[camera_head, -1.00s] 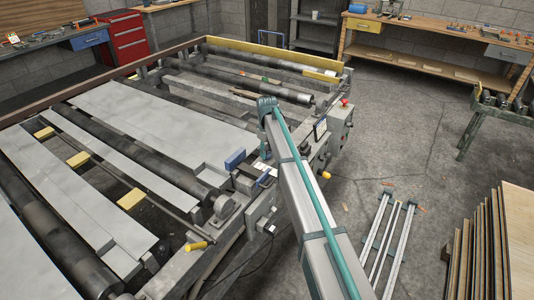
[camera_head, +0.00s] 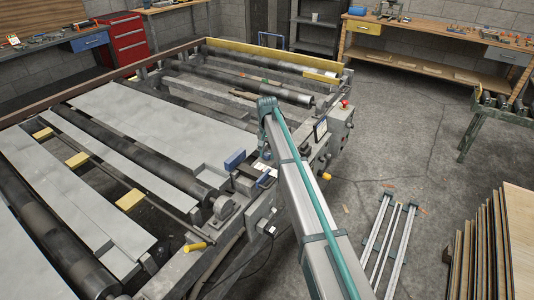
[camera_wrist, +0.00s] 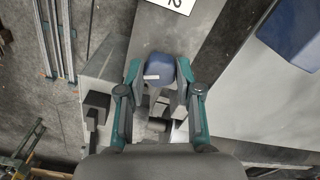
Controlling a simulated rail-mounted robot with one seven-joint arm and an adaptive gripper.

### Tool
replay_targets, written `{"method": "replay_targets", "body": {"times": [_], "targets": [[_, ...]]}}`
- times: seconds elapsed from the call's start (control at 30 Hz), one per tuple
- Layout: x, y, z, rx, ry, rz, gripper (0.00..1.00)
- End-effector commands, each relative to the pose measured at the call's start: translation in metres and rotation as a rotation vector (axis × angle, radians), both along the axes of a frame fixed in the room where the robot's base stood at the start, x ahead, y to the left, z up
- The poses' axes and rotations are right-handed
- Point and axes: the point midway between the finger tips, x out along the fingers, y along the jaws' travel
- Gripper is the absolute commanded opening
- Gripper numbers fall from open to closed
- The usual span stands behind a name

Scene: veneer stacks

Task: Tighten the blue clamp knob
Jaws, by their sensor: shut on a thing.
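The blue clamp knob (camera_wrist: 160,67) sits near the top middle of the wrist view, with a small pale mark on its face. My gripper (camera_wrist: 160,78) has its two grey and teal fingers closed on the knob's sides. The knob lies over a grey metal bar bearing a white number plate (camera_wrist: 176,4).
Rollers (camera_head: 130,150) and grey sheets fill the machine. Metal rails (camera_head: 388,240) and stacked veneer (camera_head: 490,245) occupy the floor at right.

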Motion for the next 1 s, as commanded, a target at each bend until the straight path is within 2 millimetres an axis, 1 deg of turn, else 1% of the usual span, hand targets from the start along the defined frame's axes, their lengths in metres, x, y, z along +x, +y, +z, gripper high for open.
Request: {"method": "replay_targets", "body": {"times": [0.2,0.5,0.7,1.0], "targets": [[0.0003,0.0001,0.0002,0.000,0.000,-0.177,0.00],[0.0002,0.0001,0.0003,0.000,-0.001,-0.335,0.00],[0.0003,0.0001,0.0004,0.000,-0.001,-0.377,0.00],[0.0002,0.0002,0.0004,0.001,-0.001,-0.387,0.00]]}}
